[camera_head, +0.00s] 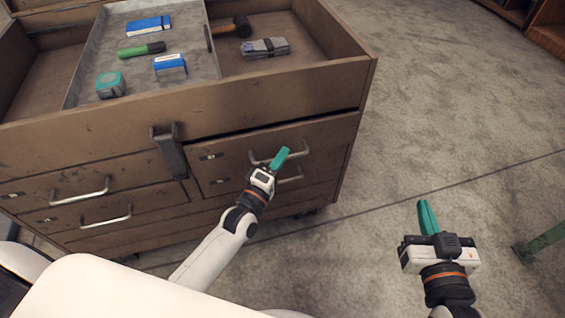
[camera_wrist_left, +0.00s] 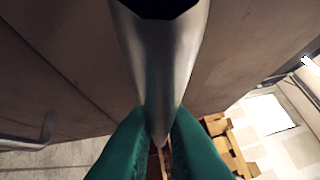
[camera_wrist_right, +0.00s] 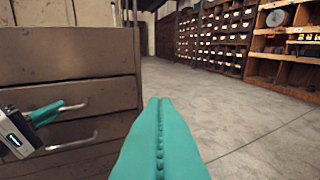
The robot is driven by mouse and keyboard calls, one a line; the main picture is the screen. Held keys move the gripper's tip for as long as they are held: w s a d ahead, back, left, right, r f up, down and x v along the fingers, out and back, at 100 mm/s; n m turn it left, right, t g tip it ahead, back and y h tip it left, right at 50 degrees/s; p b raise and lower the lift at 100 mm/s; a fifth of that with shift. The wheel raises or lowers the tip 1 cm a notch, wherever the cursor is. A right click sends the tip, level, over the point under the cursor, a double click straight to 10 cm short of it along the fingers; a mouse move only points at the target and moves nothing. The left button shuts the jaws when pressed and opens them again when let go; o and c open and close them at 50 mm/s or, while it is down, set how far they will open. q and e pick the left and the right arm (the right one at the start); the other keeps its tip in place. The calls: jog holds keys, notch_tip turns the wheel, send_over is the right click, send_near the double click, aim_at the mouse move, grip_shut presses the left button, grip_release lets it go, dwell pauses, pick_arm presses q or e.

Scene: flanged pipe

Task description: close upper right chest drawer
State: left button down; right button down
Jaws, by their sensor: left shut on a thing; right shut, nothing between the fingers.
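The upper right drawer (camera_head: 231,168) is in the front of the brown wooden chest, under its top rim. A dark gap runs along the drawer's top edge; I cannot tell how far out it sits. Its metal bar handle (camera_head: 302,147) is held by my left gripper (camera_head: 281,156), which is shut on it. In the left wrist view the teal fingers (camera_wrist_left: 160,140) close around the metal bar (camera_wrist_left: 160,65). My left gripper also shows in the right wrist view (camera_wrist_right: 58,110). My right gripper (camera_head: 427,216) is shut and empty, over the floor right of the chest.
The open chest top (camera_head: 320,75) holds a grey tray (camera_head: 125,70) with several small items, and a hammer (camera_head: 238,27) beside it. A dark latch (camera_head: 170,150) hangs on the chest front. Other drawers have bar handles (camera_head: 80,192). Grey floor (camera_head: 450,120) is free at right.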

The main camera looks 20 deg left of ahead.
pick_arm(q)
jog(key=shift+w+a, duration=0.65)
jog(key=shift+w, duration=0.25)
jog(key=c, duration=1.5)
grip_release()
pick_arm(e)
jog(key=shift+w+a+r+t, duration=0.2)
jog(key=shift+r+t, duration=0.1)
jog(key=shift+r, duration=0.2)
